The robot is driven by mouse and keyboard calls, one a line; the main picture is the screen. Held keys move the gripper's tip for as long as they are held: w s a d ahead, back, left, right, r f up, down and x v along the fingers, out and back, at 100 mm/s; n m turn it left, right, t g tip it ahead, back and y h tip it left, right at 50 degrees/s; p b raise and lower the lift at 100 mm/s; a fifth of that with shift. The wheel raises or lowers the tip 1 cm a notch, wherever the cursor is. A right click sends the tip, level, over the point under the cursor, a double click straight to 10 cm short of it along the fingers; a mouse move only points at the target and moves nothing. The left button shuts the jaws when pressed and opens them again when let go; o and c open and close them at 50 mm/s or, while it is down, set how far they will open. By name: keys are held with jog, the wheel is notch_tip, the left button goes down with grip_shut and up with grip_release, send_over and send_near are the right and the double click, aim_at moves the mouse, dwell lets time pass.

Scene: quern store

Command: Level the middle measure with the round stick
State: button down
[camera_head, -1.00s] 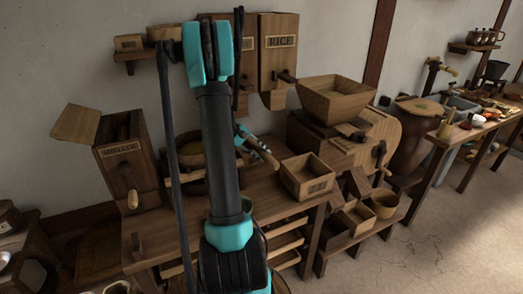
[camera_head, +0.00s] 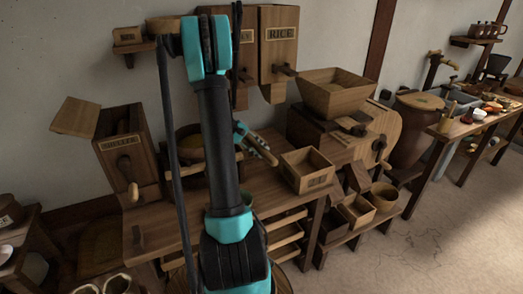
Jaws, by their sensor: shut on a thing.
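My gripper (camera_head: 241,131) shows only in part behind my upright arm, above the back of the wooden bench. It is shut on a pale, slim piece (camera_head: 262,151) that slants down to the right, which looks like the round stick; my arm hides part of it. An open square wooden box (camera_head: 307,171) stands on the bench right of the gripper, apart from it. On the low stand are another square box (camera_head: 357,211) and a round tub (camera_head: 384,195). I cannot tell which vessel is the middle measure, or see any fill level.
A labelled box with a crank (camera_head: 128,160) stands at the bench's left. A mill with a square hopper (camera_head: 336,93) is behind right. A RICE bin (camera_head: 279,45) hangs on the wall. A round vessel (camera_head: 190,150) sits behind my arm. Floor is clear at the right.

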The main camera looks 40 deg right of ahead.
jog(key=a, duration=0.3)
jog(key=shift+w+a, duration=0.3)
jog(key=shift+a, duration=0.05)
jog(key=shift+a+f, duration=0.15)
dwell(0.4)
jog(key=shift+s+d, duration=0.2)
jog(key=shift+d, duration=1)
jog(key=shift+s+d, duration=0.15)
jog(key=shift+d, duration=1)
jog(key=shift+d, duration=0.15)
